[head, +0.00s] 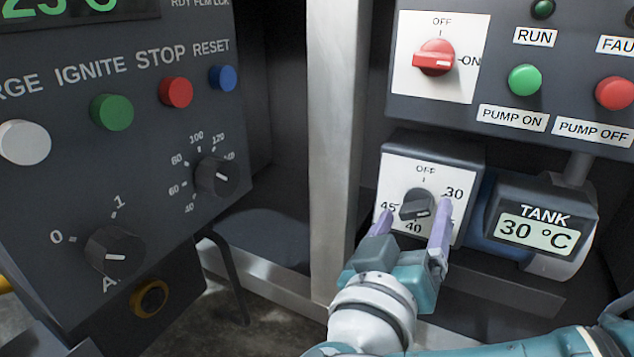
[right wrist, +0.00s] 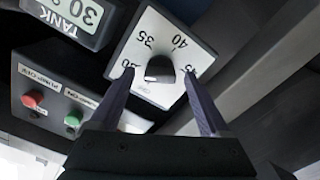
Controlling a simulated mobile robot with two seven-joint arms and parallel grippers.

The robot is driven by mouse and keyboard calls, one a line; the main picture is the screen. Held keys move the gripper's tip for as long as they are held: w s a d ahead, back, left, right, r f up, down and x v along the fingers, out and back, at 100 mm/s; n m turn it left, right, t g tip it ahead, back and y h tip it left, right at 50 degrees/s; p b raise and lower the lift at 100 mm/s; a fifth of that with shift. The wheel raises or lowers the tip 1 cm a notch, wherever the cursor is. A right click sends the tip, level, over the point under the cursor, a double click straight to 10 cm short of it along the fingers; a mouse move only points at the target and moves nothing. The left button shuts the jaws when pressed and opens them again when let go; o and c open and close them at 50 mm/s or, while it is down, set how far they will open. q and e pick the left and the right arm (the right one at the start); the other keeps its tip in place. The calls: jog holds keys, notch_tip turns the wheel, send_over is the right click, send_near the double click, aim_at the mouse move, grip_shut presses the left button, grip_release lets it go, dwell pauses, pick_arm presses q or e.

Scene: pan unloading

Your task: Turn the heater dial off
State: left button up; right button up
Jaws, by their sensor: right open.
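The heater dial (head: 417,204) is a dark knob on a white plate (head: 462,167) marked OFF at the top and with temperatures around it. In the right wrist view the dial (right wrist: 160,68) shows a white pointer mark on its 30 side, away from 45; its exact setting is hard to read. My right gripper (head: 412,212) is open, its purple fingers on either side of the dial with gaps to the knob. The same fingers (right wrist: 159,77) flank it in the right wrist view. My left gripper is not in view.
A TANK display (head: 540,231) reading 30 °C is right of the dial. A metal post (head: 336,140) and a control panel (head: 150,150) stand left.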

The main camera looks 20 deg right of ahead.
grip_shut()
dwell(0.5)
jog(key=shift+n, duration=0.3)
jog(key=n+p, duration=0.1)
jog(key=n, duration=0.3)
jog(key=shift+n, duration=0.3)
jog(key=n+p, duration=0.1)
jog(key=n, duration=0.3)
jog(key=shift+n+p, duration=0.3)
jog(key=shift+n, duration=1)
grip_release()
